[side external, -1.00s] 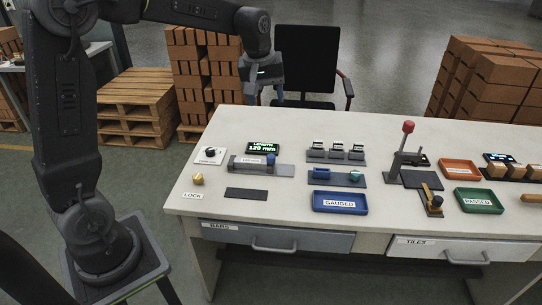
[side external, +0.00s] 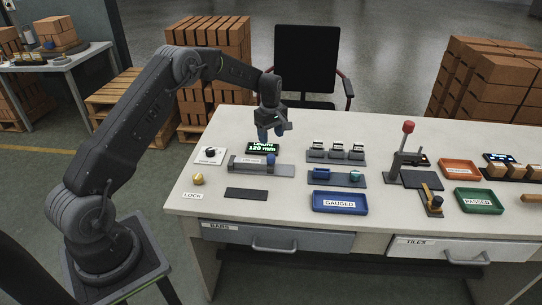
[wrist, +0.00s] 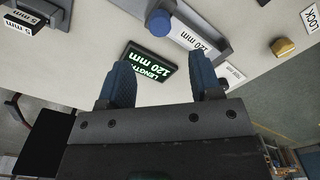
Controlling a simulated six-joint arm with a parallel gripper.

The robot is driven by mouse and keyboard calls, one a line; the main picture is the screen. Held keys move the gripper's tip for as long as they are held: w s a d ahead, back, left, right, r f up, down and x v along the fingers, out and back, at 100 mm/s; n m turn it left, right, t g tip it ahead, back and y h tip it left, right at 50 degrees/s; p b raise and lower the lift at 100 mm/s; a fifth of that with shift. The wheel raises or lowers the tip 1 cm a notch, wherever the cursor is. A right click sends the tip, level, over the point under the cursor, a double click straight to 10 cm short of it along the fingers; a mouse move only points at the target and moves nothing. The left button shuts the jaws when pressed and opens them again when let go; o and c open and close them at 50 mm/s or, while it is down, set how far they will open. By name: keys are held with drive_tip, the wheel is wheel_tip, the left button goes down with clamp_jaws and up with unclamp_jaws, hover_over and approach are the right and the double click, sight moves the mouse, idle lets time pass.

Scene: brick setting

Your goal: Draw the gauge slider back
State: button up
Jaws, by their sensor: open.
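The length gauge (side external: 247,168) is a grey fixture at the left of the white bench, with a blue slider knob (side external: 271,158) at its right end. In the wrist view the blue knob (wrist: 158,22) stands near the top, beside the 120 mm label (wrist: 192,38). A display (side external: 264,147) behind the gauge reads LENGTH 120 mm in green. My gripper (side external: 273,134) is open and empty, above the display and behind the slider knob, apart from both. Its blue fingertips (wrist: 163,85) also show in the wrist view.
A black dial (side external: 209,152), a brass LOCK knob (side external: 198,180) and a dark flat pad (side external: 246,194) are close to the gauge. Grey gauge blocks (side external: 336,151), a rack with blue pieces (side external: 337,177) and the blue GAUGED tray (side external: 339,202) are to the right. A lever press (side external: 405,160) stands farther right.

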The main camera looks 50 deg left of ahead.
sight(271, 156)
wheel_tip(271, 156, down, 9)
idle(0.3)
drive_tip(key=shift+c, duration=0.2)
clamp_jaws()
idle(0.4)
